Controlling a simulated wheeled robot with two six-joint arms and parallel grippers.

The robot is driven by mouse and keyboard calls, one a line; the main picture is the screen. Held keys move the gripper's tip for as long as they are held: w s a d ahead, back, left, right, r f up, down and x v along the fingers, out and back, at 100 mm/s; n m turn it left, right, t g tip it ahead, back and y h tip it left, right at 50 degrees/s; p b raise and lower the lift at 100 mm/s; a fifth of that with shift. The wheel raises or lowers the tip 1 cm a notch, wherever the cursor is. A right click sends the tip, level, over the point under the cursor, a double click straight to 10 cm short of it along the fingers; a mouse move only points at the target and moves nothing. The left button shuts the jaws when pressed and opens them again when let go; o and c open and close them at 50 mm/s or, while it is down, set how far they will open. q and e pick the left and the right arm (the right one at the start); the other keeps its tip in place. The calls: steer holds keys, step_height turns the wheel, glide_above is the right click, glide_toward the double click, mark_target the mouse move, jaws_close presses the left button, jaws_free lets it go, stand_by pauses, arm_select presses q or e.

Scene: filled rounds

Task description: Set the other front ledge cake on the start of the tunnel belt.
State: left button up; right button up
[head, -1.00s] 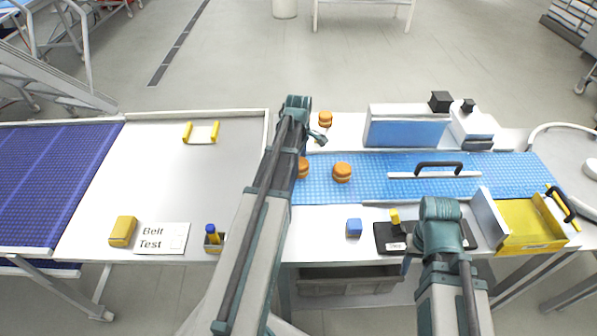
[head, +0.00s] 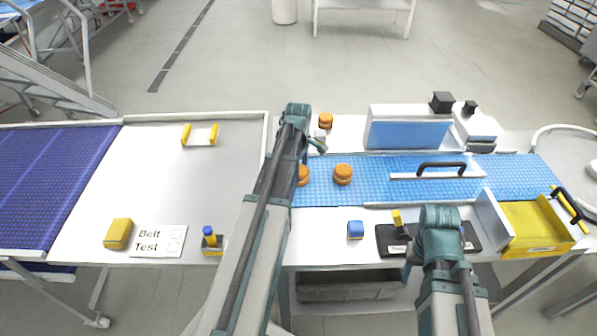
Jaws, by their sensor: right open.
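Two orange cakes lie on the blue tunnel belt (head: 330,195): one clear cake (head: 343,174) and one cake (head: 304,176) at the belt's left end, partly hidden by my left arm. A third cake (head: 325,120) stands on the white ledge behind the belt. No cake shows on the visible front ledge (head: 315,225); my arms cover parts of it. The white tunnel with a blue front (head: 408,135) stands behind the belt.
On the front ledge are a blue block (head: 355,230) and a black tray (head: 390,241) with a yellow piece. A yellow bin (head: 535,228) is at right. The left table (head: 185,190) has free room.

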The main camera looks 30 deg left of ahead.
mark_target(300, 170)
arm_select(q)
steer(key=shift+r, duration=0.15)
step_height(300, 170, up, 12)
steer(key=p, duration=1.2)
steer(key=s+d+m, duration=0.5)
steer(key=d+m, duration=0.2)
steer(key=d, duration=0.3)
steer(key=s+d+m, duration=0.6)
steer(key=d+m, duration=0.2)
steer(key=d, duration=0.2)
steer(key=s+d+m+y, duration=0.1)
steer(key=s+d+m, duration=0.4)
steer(key=d, duration=0.6)
steer(key=m, duration=0.2)
steer(key=shift+s+m, duration=0.3)
steer(key=shift+m, duration=0.1)
